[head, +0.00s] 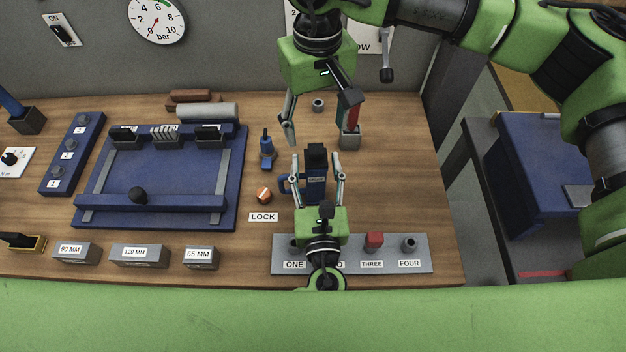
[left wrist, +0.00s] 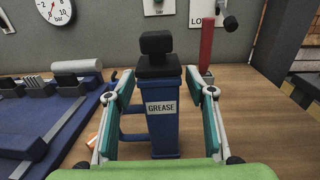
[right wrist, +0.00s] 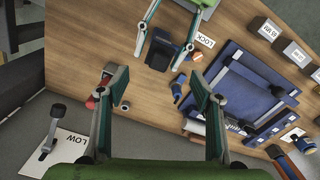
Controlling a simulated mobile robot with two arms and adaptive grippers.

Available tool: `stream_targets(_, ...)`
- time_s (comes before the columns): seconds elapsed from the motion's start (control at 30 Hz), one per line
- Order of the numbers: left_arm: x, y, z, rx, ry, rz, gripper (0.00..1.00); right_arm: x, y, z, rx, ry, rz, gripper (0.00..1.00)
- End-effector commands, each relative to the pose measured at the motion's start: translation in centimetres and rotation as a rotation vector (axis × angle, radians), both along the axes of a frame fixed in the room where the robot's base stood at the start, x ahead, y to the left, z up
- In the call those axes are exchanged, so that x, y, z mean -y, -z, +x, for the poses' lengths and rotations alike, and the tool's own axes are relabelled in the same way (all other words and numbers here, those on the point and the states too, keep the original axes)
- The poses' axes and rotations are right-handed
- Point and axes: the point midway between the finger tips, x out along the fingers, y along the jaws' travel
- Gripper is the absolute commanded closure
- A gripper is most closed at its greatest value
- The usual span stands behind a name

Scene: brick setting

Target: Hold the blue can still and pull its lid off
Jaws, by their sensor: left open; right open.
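The blue can (head: 315,190), labelled GREASE, stands upright on the bench with its black knobbed lid (head: 316,158) on top. In the left wrist view the can (left wrist: 164,132) has a side handle at its left, and the lid (left wrist: 158,68) sits on its rim. My left gripper (head: 317,168) is open, with one finger on each side of the can; gaps show beside it. My right gripper (head: 318,132) is open and empty above and behind the can. In the right wrist view the dark lid (right wrist: 160,52) lies beyond the open fingers, partly between the left gripper's fingers.
A red-handled tool in a grey holder (head: 350,138) stands behind the can, close to a right finger. A blue fixture (head: 160,175) fills the left; a grey strip (head: 420,262) lies in front.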

Motion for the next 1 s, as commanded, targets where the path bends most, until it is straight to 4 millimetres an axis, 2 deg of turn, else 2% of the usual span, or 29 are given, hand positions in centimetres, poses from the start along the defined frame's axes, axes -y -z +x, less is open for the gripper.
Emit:
stream_targets(0.27, 0.0, 0.0, 0.2, 0.000, 0.000, -0.001, 0.50, 0.0, 0.0, 0.0, 0.000, 0.000, 0.000, 0.40)
stream_targets(0.3, 0.0, 0.0, 0.2, 0.000, 0.000, 0.000, 0.53, 0.0, 0.0, 0.0, 0.000, 0.000, 0.000, 0.40)
stream_targets(0.4, 0.0, 0.0, 0.2, 0.000, 0.000, 0.000, 0.79, 0.0, 0.0, 0.0, 0.000, 0.000, 0.000, 0.40)
stream_targets(0.5, 0.0, 0.0, 0.2, 0.000, 0.000, 0.000, 1.00, 0.0, 0.0, 0.0, 0.000, 0.000, 0.000, 0.40)
stream_targets(0.53, 0.0, 0.0, 0.2, 0.000, 0.000, 0.000, 1.00, 0.0, 0.0, 0.0, 0.000, 0.000, 0.000, 0.40)
stream_targets(0.57, 0.0, 0.0, 0.2, 0.000, 0.000, 0.000, 1.00, 0.0, 0.0, 0.0, 0.000, 0.000, 0.000, 0.46)
stream_targets(0.6, 0.0, 0.0, 0.2, 0.000, 0.000, 0.000, 1.00, 0.0, 0.0, 0.0, 0.000, 0.002, 0.000, 0.56)
stream_targets(0.63, 0.0, 0.0, 0.2, 0.000, 0.000, 0.000, 1.00, 0.0, 0.0, 0.0, 0.000, 0.006, 0.000, 0.58)
stream_targets(0.83, 0.0, 0.0, 0.2, 0.000, 0.000, 0.000, 1.00, 0.0, -0.4, 0.0, 0.000, 0.156, 0.000, 0.58)
stream_targets(1.0, 0.0, 0.0, 0.2, 0.000, 0.001, 0.000, 1.00, 0.1, -1.2, 0.1, 0.001, 0.450, 0.001, 0.58)
